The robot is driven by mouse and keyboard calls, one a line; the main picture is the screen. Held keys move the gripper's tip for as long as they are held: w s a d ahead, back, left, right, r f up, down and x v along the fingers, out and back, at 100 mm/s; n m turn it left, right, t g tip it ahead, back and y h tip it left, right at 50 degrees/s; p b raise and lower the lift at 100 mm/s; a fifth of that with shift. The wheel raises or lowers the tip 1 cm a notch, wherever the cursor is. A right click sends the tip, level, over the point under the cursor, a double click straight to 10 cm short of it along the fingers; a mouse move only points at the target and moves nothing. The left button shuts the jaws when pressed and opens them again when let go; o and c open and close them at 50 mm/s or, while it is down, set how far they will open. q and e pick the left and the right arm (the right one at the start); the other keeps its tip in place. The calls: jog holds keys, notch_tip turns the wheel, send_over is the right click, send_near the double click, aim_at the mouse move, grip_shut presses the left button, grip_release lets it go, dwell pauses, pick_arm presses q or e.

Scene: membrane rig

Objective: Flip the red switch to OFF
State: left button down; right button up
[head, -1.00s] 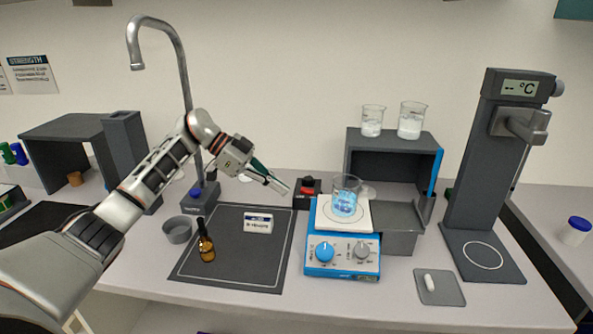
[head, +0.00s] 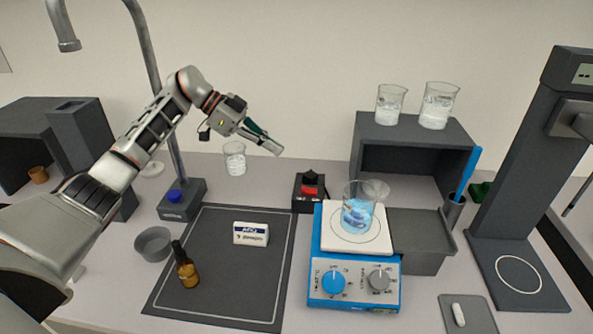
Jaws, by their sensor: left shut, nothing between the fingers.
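The red switch (head: 310,191) sits on a small black box (head: 308,203) behind the dark mat, left of the blue hotplate. Its ON or OFF position is too small to read. My left gripper (head: 279,149) is shut and empty. It hangs in the air above and to the left of the switch box, apart from it, with its fingertips pointing right and slightly down. My right gripper is not in view.
A blue and white hotplate (head: 353,272) carries a beaker of blue liquid (head: 358,215) close to the switch's right. An empty-looking beaker (head: 235,163) stands behind the mat (head: 218,294). A brown bottle (head: 186,270) and a white box (head: 251,234) are on the mat.

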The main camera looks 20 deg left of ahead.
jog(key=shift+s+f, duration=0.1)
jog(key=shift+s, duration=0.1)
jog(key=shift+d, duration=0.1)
